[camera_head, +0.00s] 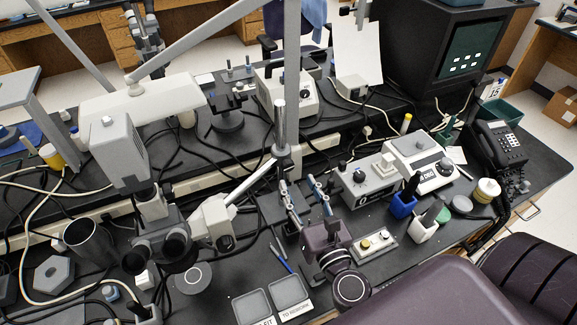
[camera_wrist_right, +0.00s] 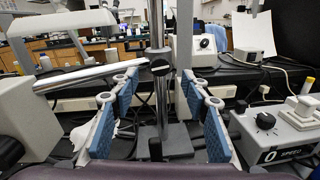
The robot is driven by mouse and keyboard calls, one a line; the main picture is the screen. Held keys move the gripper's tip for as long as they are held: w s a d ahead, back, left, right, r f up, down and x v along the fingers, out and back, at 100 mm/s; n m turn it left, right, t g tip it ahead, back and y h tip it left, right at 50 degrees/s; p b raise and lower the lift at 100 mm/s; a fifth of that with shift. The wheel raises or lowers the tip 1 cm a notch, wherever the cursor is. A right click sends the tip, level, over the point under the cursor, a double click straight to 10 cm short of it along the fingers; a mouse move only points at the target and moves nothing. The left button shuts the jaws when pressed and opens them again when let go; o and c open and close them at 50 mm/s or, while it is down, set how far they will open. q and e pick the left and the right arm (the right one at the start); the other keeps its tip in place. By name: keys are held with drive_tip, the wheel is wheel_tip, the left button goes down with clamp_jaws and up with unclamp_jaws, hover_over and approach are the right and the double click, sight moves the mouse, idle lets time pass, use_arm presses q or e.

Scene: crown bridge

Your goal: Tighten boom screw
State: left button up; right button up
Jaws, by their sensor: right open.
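The boom stand has a vertical metal post (camera_head: 279,122) with a clamp (camera_head: 282,151). A pale boom (camera_head: 250,181) slopes from it down to the microscope (camera_head: 213,222). In the right wrist view a round dark screw knob (camera_wrist_right: 161,67) sits on the clamp, with the boom (camera_wrist_right: 92,77) at its left. My right gripper (camera_head: 298,187) is open and empty, with blue-padded fingers. In the wrist view its fingertips (camera_wrist_right: 158,82) lie left and right of the post and knob in the picture, apart from both. My left gripper is not identifiable in view.
A speed control box (camera_head: 367,182), a small dial unit (camera_head: 420,160) and blue and white holders (camera_head: 402,205) stand right of my right gripper. Two grey trays (camera_head: 288,291) lie at the front. Cables cross the black bench. A telephone (camera_head: 500,142) stands far right.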

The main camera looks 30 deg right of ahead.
sight(289, 167)
drive_tip(key=w, duration=0.1)
drive_tip(key=w+p, duration=0.1)
drive_tip(key=w, duration=0.1)
drive_tip(key=shift+d+r, duration=0.2)
drive_tip(key=shift+w+d+f, duration=0.15)
drive_tip(key=shift+w, duration=1.15)
drive_tip(key=shift+c, duration=0.3)
drive_tip(key=c, duration=0.5)
clamp_jaws()
use_arm(q)
drive_tip(key=shift+w+r, duration=0.3)
drive_tip(key=shift+r, duration=0.2)
drive_tip(key=shift+w+r, duration=0.25)
drive_tip(key=shift+r, duration=0.25)
drive_tip(key=shift+f, duration=0.1)
